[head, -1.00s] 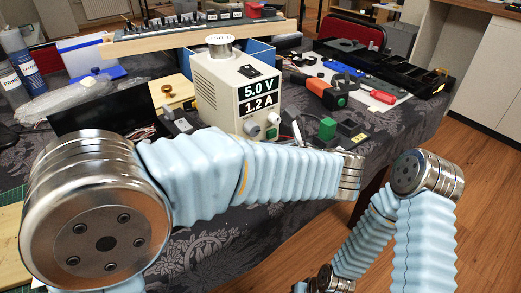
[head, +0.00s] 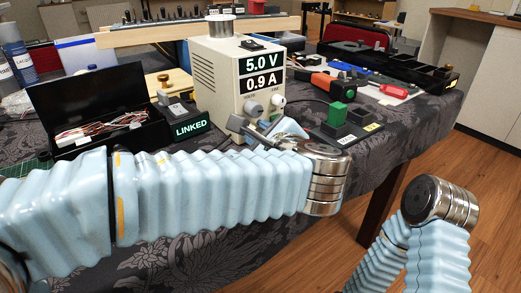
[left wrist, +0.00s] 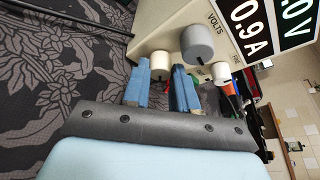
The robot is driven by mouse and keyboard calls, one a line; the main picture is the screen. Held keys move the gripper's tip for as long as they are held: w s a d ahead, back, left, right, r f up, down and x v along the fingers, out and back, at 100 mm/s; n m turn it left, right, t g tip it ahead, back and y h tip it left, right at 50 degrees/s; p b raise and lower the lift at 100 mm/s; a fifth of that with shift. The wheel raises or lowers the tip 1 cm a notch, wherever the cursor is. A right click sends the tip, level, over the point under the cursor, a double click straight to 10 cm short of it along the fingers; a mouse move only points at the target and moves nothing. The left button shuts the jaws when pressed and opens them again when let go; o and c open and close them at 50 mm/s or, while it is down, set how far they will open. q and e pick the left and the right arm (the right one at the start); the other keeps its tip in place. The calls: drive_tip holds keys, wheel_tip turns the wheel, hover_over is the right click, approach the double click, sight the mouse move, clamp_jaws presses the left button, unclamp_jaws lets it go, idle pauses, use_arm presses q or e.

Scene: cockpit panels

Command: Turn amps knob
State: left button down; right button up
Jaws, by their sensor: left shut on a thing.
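The cream power supply (head: 212,85) stands on the dark patterned tablecloth, its display (head: 263,75) reading 5.0 V and 0.9 A. In the left wrist view, my left gripper (left wrist: 161,75) has its blue fingers on either side of a pale knob (left wrist: 161,62) and is shut on it. It seems to be the amps knob; its label is hidden. The grey volts knob (left wrist: 197,42) and another pale knob (left wrist: 220,72) are beside the fingers. In the head view, my left wrist partly hides the lower panel. My right gripper is out of view; only part of that arm shows at right.
A LINKED sign (head: 191,128) and an open black box (head: 110,110) with wires lie left of the supply. A green block (head: 338,112) on a black base sits close right of my left gripper. Tools and a black tray (head: 425,72) are behind.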

use_arm(q)
drive_tip(key=shift+f+n+t+h+b, duration=0.1)
drive_tip(key=shift+n+t+h+b, duration=0.25)
drive_tip(key=shift+n+b, duration=0.8)
drive_tip(key=shift+m+b, duration=0.25)
drive_tip(key=shift+b, duration=0.05)
drive_tip(key=c, duration=0.9)
unclamp_jaws()
drive_tip(key=shift+s, duration=0.1)
drive_tip(key=p+v, duration=0.1)
drive_tip(key=v, duration=1.2)
drive_tip(key=shift+s, duration=0.4)
drive_tip(key=shift+d, duration=0.1)
